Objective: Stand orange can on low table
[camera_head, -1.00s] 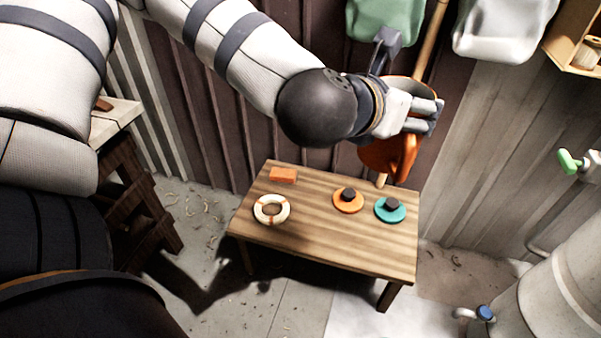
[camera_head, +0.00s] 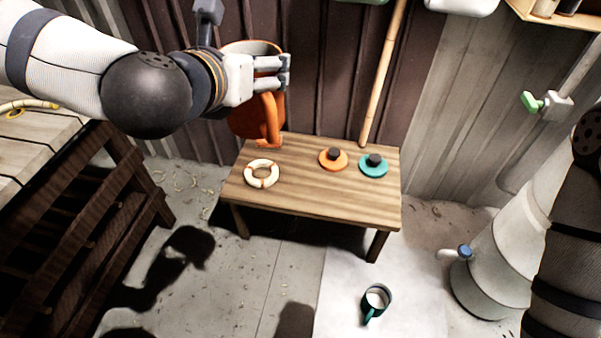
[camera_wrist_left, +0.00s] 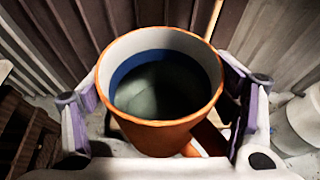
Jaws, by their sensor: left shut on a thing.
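The orange can (camera_head: 243,119) is a large open-topped vessel with a handle. My left gripper (camera_head: 275,73) is shut on it and holds it upright, in the air over the back left of the low table (camera_head: 310,187). The can hides the table's back left corner. My right gripper is not in view.
A cream ring (camera_head: 262,173), an orange lid (camera_head: 333,159) and a teal lid (camera_head: 374,165) lie on the table. A pole (camera_head: 383,75) stands behind it. A teal mug (camera_head: 375,303) is on the floor mat. The table's front middle is clear.

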